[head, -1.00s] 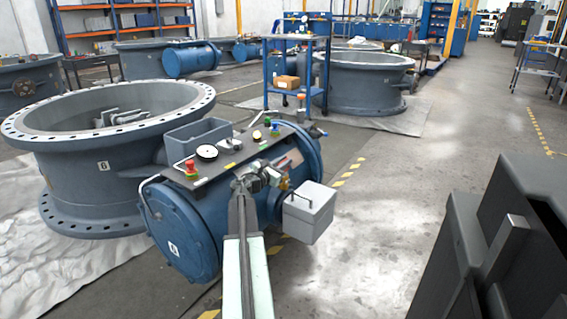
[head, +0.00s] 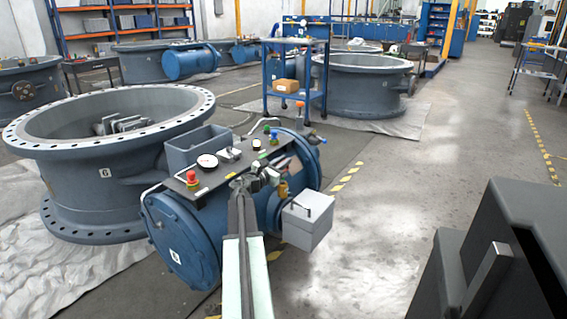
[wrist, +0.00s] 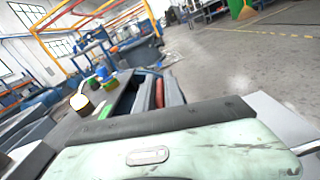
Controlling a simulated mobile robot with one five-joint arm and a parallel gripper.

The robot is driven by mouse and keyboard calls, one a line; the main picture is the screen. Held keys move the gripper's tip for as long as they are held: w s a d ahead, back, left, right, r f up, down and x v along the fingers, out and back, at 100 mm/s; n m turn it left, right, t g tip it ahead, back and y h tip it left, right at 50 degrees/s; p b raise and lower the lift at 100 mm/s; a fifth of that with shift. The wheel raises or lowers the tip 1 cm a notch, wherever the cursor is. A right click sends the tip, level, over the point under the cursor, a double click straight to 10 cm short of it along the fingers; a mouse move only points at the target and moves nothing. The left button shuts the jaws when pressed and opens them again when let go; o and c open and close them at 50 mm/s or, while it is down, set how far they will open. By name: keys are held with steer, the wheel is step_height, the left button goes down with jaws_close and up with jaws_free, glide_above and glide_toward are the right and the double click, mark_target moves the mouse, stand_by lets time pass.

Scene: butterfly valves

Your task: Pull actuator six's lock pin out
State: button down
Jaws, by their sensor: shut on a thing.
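Actuator six (head: 170,222) is a blue cylinder with a 6 on its end plate, standing against the large flanged valve (head: 104,220). A dark panel (head: 215,178) on top carries a dial gauge (head: 208,161), a red knob (head: 192,178) and small coloured knobs. My arm reaches from the bottom of the head view to the panel's right edge. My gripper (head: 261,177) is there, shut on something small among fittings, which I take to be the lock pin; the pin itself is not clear.
A grey box (head: 307,222) with a handle sticks out on the actuator's right. An open grey tray (head: 198,148) stands behind the panel. A blue cart (head: 294,90) and another valve (head: 362,85) are farther back.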

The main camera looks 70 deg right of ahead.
steer(key=c, duration=1.5)
jaws_free()
steer(key=shift+w, duration=0.15)
steer(key=v, duration=0.8)
